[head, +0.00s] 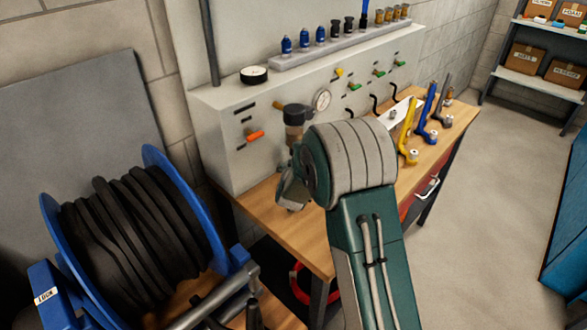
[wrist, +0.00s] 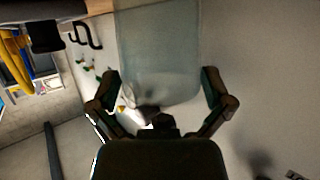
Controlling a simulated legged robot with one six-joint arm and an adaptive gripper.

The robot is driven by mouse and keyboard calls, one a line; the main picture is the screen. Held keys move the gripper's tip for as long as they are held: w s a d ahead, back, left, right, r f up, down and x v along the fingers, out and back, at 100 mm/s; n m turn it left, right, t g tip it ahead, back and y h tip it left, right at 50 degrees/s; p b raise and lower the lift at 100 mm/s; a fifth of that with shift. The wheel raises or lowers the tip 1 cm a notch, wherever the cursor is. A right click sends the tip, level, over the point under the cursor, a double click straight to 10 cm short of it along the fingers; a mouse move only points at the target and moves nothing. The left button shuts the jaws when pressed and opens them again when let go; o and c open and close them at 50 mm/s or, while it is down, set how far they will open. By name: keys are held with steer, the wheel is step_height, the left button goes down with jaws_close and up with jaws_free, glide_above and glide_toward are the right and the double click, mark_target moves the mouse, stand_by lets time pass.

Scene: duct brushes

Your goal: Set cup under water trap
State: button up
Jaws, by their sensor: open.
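A clear, pale blue-grey vessel (wrist: 158,55), which looks like the cup, fills the upper middle of the wrist view and runs out of its top edge. My gripper (wrist: 163,92) is open, with one finger on each side of the vessel and visible gaps beside it. In the head view my gripper (head: 291,190) is low over the bench in front of the panel, partly hidden by my arm. A dark grey capped fitting (head: 294,115) beside the gauge may be the top of the water trap; its lower part is hidden.
The wooden bench (head: 310,240) carries a grey panel (head: 225,120) with a gauge (head: 322,100) and small valves. Yellow (head: 408,130) and blue (head: 427,112) handled tools stand at the right. A blue hose reel (head: 165,190) is close at left. Floor at right is clear.

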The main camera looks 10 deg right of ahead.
steer(key=s+a+r+n+g+y, duration=0.1)
steer(key=s+a+r+g+y, duration=0.1)
steer(key=s+r, duration=0.7)
steer(key=s+a+r+n+g+y, duration=0.1)
steer(key=s+a+r+y, duration=0.35)
steer(key=s, duration=0.95)
steer(key=s+d+r+g+h, duration=0.1)
steer(key=s+d+r+g, duration=0.1)
steer(key=s, duration=0.7)
steer(key=s+d+r+g+h, duration=0.2)
steer(key=s+d+g, duration=0.1)
steer(key=s, duration=0.7)
steer(key=shift+d+n, duration=0.4)
steer(key=shift+d, duration=0.2)
